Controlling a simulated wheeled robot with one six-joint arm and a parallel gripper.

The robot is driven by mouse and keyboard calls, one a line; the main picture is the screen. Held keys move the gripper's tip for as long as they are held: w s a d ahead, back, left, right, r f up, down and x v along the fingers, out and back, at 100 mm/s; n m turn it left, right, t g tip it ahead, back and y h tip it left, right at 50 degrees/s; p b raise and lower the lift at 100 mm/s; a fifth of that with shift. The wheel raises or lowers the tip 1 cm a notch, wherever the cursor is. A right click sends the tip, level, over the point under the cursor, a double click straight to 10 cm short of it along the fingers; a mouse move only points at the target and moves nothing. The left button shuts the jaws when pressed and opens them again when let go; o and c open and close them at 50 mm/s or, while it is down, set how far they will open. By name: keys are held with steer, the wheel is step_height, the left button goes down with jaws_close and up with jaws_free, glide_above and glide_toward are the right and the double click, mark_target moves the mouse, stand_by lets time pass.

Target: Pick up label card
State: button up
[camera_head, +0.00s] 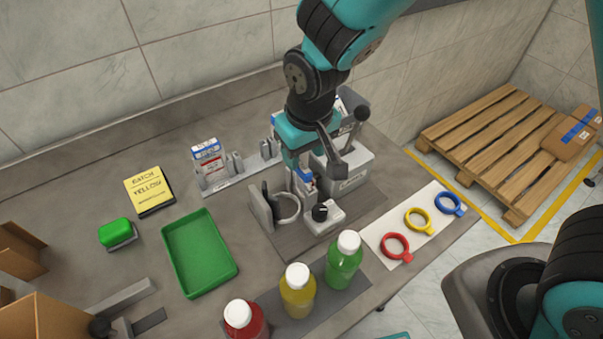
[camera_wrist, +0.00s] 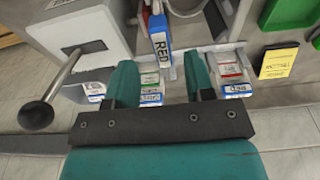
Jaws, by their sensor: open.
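Several white label cards with blue edges stand in slots of a light rack (camera_head: 240,172). One card (camera_head: 207,157) stands at the rack's left end in the head view. In the wrist view, one card (camera_wrist: 150,86) shows between my gripper's teal fingers, and another (camera_wrist: 231,72) lies to the right of them. My gripper (camera_wrist: 158,62) is open and holds nothing. Its fingertips are partly hidden in the head view.
A grey lever machine (camera_head: 348,172) stands close right of my gripper. A dark-knobbed fixture (camera_head: 323,214) is in front. Red (camera_head: 245,320), yellow (camera_head: 297,291) and green bottles (camera_head: 343,261) stand near the front edge. A green tray (camera_head: 199,253) is at left.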

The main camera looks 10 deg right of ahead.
mark_target(301, 165)
steer(key=shift+w+a+f+p, duration=0.15)
steer(key=shift+f+p, duration=0.2)
steer(key=shift+f, duration=1.05)
steer(key=shift+w+a+f+p, duration=0.15)
steer(key=shift+f+p, duration=0.2)
steer(key=shift+f, duration=1)
jaws_close()
